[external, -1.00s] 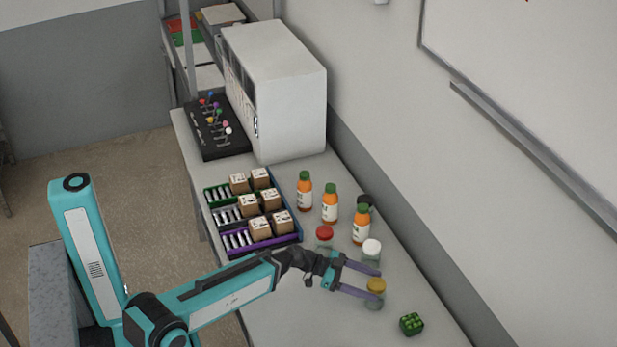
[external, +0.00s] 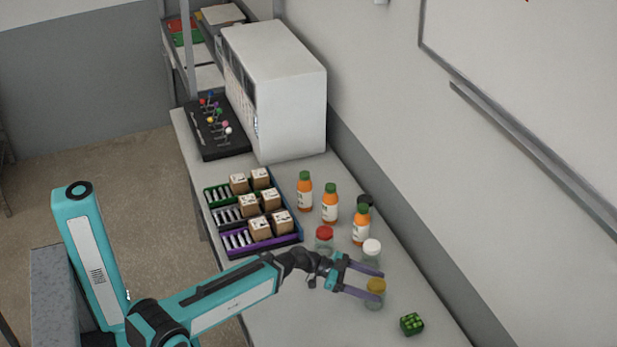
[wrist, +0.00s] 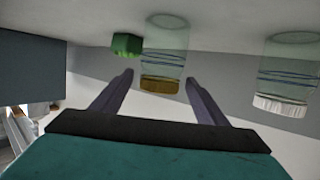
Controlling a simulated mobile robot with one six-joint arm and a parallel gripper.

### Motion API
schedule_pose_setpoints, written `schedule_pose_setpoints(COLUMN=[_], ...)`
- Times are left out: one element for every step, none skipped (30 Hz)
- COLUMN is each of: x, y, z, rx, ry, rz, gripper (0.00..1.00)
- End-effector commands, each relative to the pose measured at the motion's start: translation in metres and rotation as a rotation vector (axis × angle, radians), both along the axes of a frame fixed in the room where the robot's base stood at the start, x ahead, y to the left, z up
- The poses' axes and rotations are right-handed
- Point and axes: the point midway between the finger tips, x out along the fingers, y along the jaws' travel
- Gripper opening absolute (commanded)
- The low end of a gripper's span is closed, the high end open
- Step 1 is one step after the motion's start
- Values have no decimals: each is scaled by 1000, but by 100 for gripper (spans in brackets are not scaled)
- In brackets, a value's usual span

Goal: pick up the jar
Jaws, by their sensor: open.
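A clear glass jar with a yellow lid (external: 376,285) stands on the counter near its front right. In the wrist view, which is upside down, this jar (wrist: 163,60) shows between the lines of my two fingers. My gripper (external: 382,287) is open, with one finger to each side of the yellow lid in the external view. I cannot tell whether the fingertips reach past the jar. A white-lidded jar (external: 371,250) stands just behind, and a red-lidded jar (external: 324,238) stands farther left. A dark-lidded jar (external: 364,201) is partly hidden by a bottle.
Several orange bottles (external: 330,205) stand behind the jars. A green cube (external: 412,324) lies to the right of the yellow-lidded jar. A divided tray (external: 228,254) with small boxes is at the left. A white machine (external: 290,95) stands at the back. Bare counter lies in front.

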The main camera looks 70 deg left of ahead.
Motion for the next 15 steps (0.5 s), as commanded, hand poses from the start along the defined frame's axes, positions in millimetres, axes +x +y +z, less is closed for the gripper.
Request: schedule_pose_setpoints(x=[1, 2, 2, 5, 10, 15, 18, 22, 26, 29, 31, 34, 36, 38, 40], y=[-1, -2, -2, -4, -6, -9, -12, -14, -17, -18, -20, -22, -23, -25, -26], z=[-3, -4, -5, -5, -5, -7, -8, -9, -11, -9, -9, -10, -11, -12, -13], rx=[1, 0, 1, 1, 0, -1, -1, 0, 0, -1, -2, -2, -1, -1, -1], ry=[-1, 0, -1, 0, 0, 0, 0, 0, 0, 1, 1, 1, 1, 1, 1], rz=[0, 0, 0, -1, -2, -3, -3, -2, -2, -2, -1, 0, -1, -1, -1], gripper=[68, 68, 68, 68, 68, 68, 68, 68, 68, 68, 68, 68, 68, 68, 68])
